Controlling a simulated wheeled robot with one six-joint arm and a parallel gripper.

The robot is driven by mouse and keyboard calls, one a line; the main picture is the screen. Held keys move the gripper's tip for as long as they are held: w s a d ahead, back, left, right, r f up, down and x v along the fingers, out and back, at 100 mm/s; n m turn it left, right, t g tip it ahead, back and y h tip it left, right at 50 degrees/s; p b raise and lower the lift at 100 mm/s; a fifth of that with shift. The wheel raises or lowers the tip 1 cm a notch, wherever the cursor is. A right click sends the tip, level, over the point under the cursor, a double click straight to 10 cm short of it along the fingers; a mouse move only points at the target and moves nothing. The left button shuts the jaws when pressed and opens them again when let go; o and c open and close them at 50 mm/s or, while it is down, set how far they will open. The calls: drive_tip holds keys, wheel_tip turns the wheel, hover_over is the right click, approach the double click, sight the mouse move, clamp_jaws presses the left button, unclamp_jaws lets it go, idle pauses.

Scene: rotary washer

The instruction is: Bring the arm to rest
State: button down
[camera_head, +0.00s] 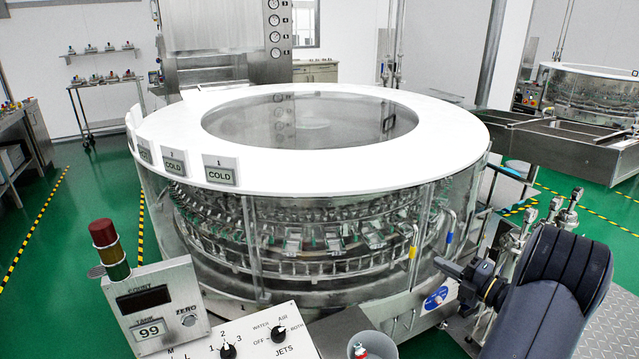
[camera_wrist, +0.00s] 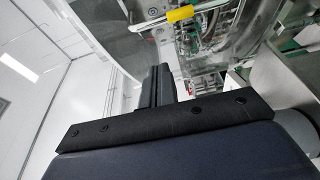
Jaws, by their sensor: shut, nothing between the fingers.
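My gripper (camera_head: 440,264) is at the lower right of the head view, at the end of my dark arm, in front of the washer's clear side wall. In the wrist view its two dark fingers (camera_wrist: 157,75) lie together, with nothing between them. The large round rotary washer (camera_head: 440,125) has a white ring top and a clear wall with racks of metal clamps inside. I cannot tell the exact gap between my gripper and the washer.
A control panel (camera_head: 260,335) with knobs and a red-topped signal light (camera_head: 103,233) stand at the front left. Metal fittings (camera_head: 560,205) rise beside my arm at the right. A yellow handle (camera_wrist: 181,14) shows beyond my fingers. Green floor (camera_head: 85,205) is open at the left.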

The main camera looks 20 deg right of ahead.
drive_tip(key=d+p+x, duration=0.1)
drive_tip(key=p+x, duration=0.1)
drive_tip(key=x, duration=0.7)
drive_tip(key=shift+w, duration=0.4)
